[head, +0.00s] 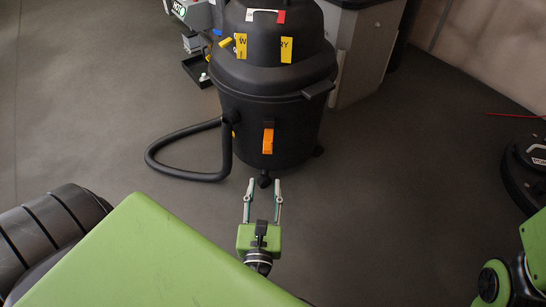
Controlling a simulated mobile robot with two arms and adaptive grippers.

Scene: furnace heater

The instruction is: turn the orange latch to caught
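The orange latch (268,141) is on the front of a black drum-shaped vacuum-like machine (285,105). It hangs upright below a dark clip near the lid seam. I cannot tell from here whether it is caught. My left gripper (264,184) is in front of the machine, lower in the picture than the latch. Its two fingers are spread apart, point toward the machine and hold nothing. They look apart from the latch. My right gripper is not in view; only green and black parts of that arm show at the lower right.
A black hose (160,163) loops out on the floor left of the machine. A grey cabinet (366,55) stands behind it. A round black device (528,165) and a red cable (515,115) lie at the right. The floor between is clear.

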